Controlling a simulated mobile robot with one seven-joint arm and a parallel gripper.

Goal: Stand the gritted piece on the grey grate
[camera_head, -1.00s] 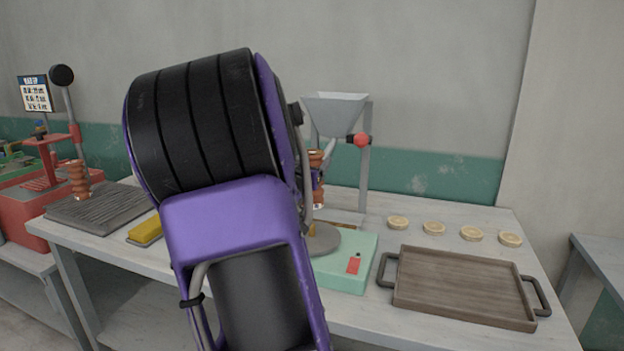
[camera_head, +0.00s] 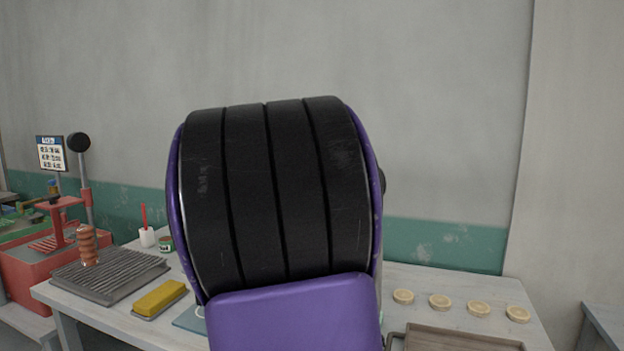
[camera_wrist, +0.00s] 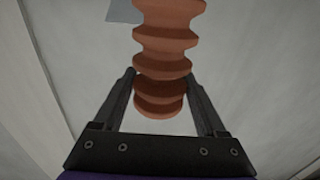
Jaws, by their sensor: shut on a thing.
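My gripper (camera_wrist: 160,82) is shut on an orange-brown ribbed clay piece (camera_wrist: 168,45) in the wrist view. The piece extends up past the top of that view, with its near end between the fingers. In the head view my own arm hides both gripper and held piece. The grey grate (camera_head: 112,281) lies at the left end of the table. Another ribbed clay piece (camera_head: 87,243) stands upright at its back left part. The front and right of the grate are bare. I cannot make out grit on the held piece.
A yellow sponge (camera_head: 160,297) lies right of the grate. A white cup (camera_head: 147,237) and a small green tin (camera_head: 166,244) stand behind. A red press (camera_head: 40,262) is at far left. Several pale discs (camera_head: 440,301) and a wooden tray (camera_head: 455,340) lie right.

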